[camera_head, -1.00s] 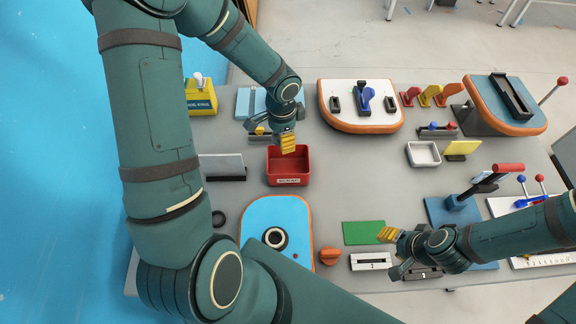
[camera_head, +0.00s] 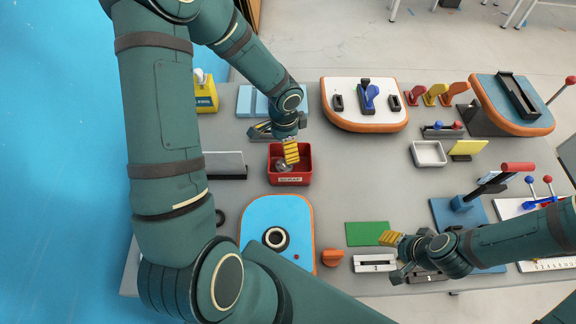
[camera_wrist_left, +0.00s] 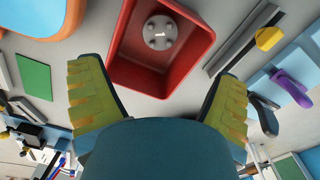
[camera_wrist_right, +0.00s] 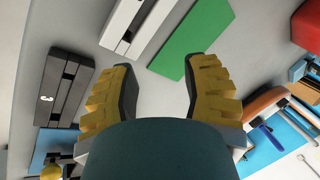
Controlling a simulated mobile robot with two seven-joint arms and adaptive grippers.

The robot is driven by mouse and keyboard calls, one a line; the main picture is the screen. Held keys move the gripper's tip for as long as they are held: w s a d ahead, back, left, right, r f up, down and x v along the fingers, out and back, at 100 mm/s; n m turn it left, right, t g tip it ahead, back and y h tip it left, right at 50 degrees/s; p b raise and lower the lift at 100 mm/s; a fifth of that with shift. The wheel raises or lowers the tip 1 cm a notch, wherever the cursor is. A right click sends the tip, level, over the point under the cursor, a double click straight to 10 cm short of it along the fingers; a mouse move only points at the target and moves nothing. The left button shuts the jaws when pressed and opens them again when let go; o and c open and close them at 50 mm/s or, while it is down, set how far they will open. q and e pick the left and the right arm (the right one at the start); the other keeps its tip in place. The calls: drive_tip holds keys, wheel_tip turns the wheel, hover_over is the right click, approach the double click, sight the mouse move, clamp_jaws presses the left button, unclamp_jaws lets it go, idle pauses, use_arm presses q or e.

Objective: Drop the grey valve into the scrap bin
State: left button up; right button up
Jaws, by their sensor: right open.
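The grey valve (camera_wrist_left: 160,32) is a round disc with small holes, lying inside the red scrap bin (camera_wrist_left: 187,75). In the head view the valve (camera_head: 282,167) shows partly in the bin (camera_head: 291,181), beside my gripper's fingers. My left gripper (camera_head: 291,152) is over the back part of the bin. In the left wrist view its yellow fingers (camera_wrist_left: 158,100) are wide apart with nothing between them. My right gripper (camera_head: 388,239) is low beside the green mat, its fingers (camera_wrist_right: 158,85) apart and empty.
A blue board with a black ring valve (camera_head: 276,238) lies in front of the bin. A green mat (camera_head: 367,233), an orange knob (camera_head: 333,257) and a white slotted block (camera_head: 374,263) are near my right gripper. The table's middle (camera_head: 360,180) is clear.

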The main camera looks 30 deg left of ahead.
use_arm(q)
drive_tip(key=shift+r, duration=0.1)
wheel_tip(320, 180, up, 12)
idle(0.5)
idle(0.5)
